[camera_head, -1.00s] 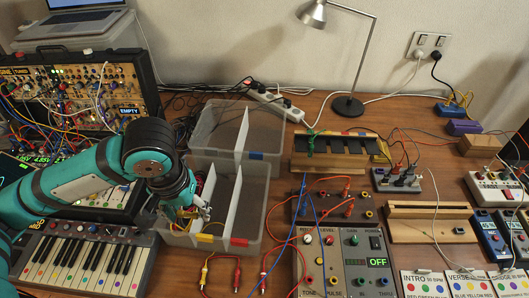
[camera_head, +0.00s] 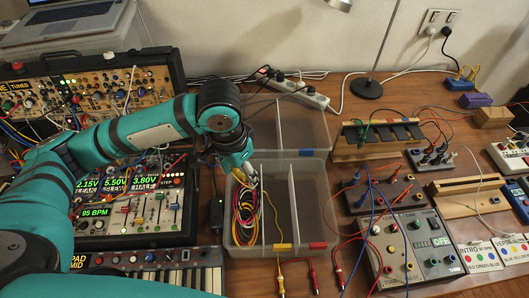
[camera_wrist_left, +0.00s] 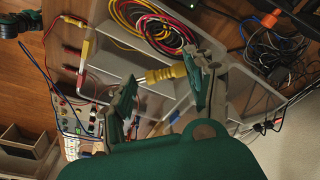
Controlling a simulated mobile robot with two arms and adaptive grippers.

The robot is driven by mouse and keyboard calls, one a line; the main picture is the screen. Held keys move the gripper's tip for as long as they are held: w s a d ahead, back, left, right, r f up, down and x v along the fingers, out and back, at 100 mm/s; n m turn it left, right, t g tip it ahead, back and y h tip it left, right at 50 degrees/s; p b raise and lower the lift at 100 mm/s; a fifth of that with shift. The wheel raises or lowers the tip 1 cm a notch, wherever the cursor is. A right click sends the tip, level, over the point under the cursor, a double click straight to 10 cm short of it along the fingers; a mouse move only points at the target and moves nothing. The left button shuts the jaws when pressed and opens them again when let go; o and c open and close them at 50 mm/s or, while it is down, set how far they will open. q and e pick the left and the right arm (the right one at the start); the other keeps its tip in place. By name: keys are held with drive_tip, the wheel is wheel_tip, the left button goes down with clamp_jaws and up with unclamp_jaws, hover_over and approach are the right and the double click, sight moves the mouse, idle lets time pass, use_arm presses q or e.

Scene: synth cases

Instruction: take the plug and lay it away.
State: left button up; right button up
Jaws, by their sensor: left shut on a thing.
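My left gripper (camera_head: 248,178) is over the back of the left compartment of the clear divided box (camera_head: 327,233). In the left wrist view my left gripper (camera_wrist_left: 161,72) is shut on a yellow plug (camera_wrist_left: 164,75), which sticks out from the jaws. Coiled red, yellow and dark cables (camera_head: 244,218) lie in that compartment; they also show in the wrist view (camera_wrist_left: 150,27). Whether the plug touches the coils is hard to tell.
A second clear bin (camera_head: 303,122) stands behind the box. A small keyboard (camera_head: 150,283) and a mixer with lit displays (camera_head: 135,205) are at left. Plugged cables, a yellow one (camera_head: 281,276) and red ones, lie in front. Patch boxes (camera_head: 412,240) stand at right.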

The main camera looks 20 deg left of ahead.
wheel_tip(320, 180, up, 6)
drive_tip(key=d+p, duration=0.2)
drive_tip(key=p, duration=0.4)
use_arm(q)
drive_tip(key=w+d+f+m+g+b, duration=0.1)
drive_tip(key=w+d+f+m+b, duration=0.1)
drive_tip(key=m, duration=0.6)
drive_tip(key=w+d+f+m+b, duration=0.3)
drive_tip(key=w+d+f+m, duration=0.1)
drive_tip(key=w+f+m, duration=0.3)
drive_tip(key=shift+w+d+f+m+g+h, duration=0.15)
drive_tip(key=shift+d+f+m+g+h, duration=0.2)
drive_tip(key=shift+f+m, duration=0.75)
use_arm(e)
drive_tip(key=f, duration=0.3)
drive_tip(key=s+d+f, duration=0.1)
drive_tip(key=f, duration=0.1)
use_arm(q)
drive_tip(key=shift+a+r, duration=0.1)
drive_tip(key=shift+r, duration=0.1)
drive_tip(key=o, duration=0.9)
drive_tip(key=r, duration=0.4)
drive_tip(key=a+r, duration=0.1)
drive_tip(key=r, duration=0.7)
drive_tip(key=shift+w+a, duration=0.15)
drive_tip(key=shift+w, duration=0.1)
use_arm(e)
drive_tip(key=shift+a+r, duration=0.1)
